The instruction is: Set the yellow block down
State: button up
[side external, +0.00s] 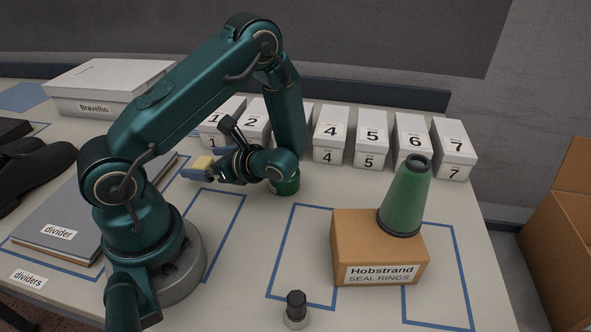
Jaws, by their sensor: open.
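My gripper (199,172) points left, low over the table between the grey divider folder and the numbered boxes. Its jaws are open.
Numbered white boxes (371,140) stand in a row behind my gripper. A grey folder (78,216) labelled divider lies at left. A green cone (405,198) stands on the Hobstrand carton (352,240) at right.

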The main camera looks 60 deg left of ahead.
jog(key=v, duration=1.2)
jog(key=shift+s+d+r+n+h, duration=0.25)
jog(key=shift+r+n+h, duration=0.15)
jog(key=shift+n+h, duration=0.15)
jog(key=s+d+r+n+t+h, duration=0.2)
jog(key=d+r+n+t+h, duration=0.7)
jog(key=d+n+t+h, duration=0.1)
jog(key=shift+s+d+n+t+h, duration=0.2)
jog(key=shift+s+n+t+h, duration=0.35)
jog(key=shift+n, duration=0.6)
